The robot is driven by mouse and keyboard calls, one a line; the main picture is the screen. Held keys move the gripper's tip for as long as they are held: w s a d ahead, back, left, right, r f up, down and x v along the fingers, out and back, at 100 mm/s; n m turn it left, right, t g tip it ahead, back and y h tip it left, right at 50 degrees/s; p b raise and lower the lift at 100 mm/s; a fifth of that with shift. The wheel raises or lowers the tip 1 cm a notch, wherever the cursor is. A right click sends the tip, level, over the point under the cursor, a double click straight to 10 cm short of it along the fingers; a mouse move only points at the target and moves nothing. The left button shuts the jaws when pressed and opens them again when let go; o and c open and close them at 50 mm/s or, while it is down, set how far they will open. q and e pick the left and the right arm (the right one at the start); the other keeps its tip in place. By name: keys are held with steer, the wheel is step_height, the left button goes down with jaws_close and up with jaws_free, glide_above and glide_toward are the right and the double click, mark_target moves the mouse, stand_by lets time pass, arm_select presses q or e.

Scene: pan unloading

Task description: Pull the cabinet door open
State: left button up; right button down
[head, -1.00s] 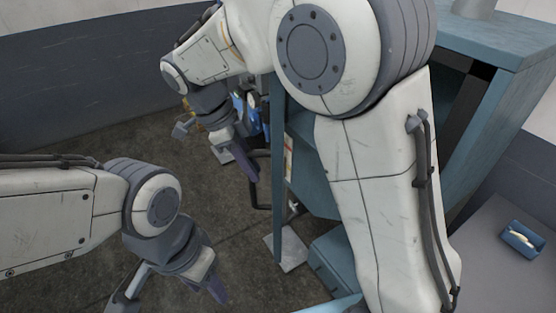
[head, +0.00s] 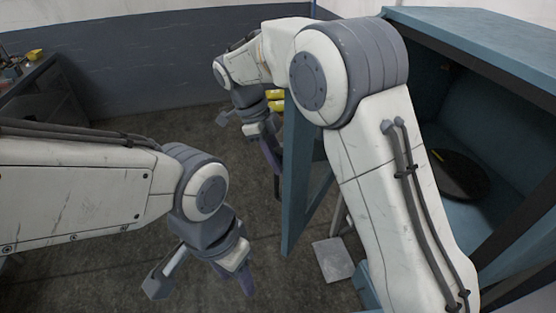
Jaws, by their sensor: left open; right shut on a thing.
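The blue cabinet (head: 480,45) stands at the right of the head view. Its blue door (head: 298,185) stands swung out, seen nearly edge-on, and the interior shows to the right of my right arm. My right gripper (head: 270,155) is at the outer face of the door, shut on its dark handle (head: 277,188); the contact is small and partly hidden. My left gripper (head: 247,281) is open and empty, low over the floor, apart from the door. A dark round pan (head: 459,175) lies inside the cabinet.
My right arm hides part of the cabinet opening. A pale plate (head: 333,259) lies on the floor near the door's lower end. Yellow items (head: 274,97) show behind the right gripper. A dark bench (head: 40,100) stands at the far left. The middle floor is clear.

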steer(key=c, duration=0.8)
jaws_free()
steer(key=shift+s+a, duration=0.1)
steer(key=shift+a, duration=0.05)
steer(key=b+v, duration=0.1)
steer(key=v, duration=0.9)
steer(key=shift+r, duration=0.25)
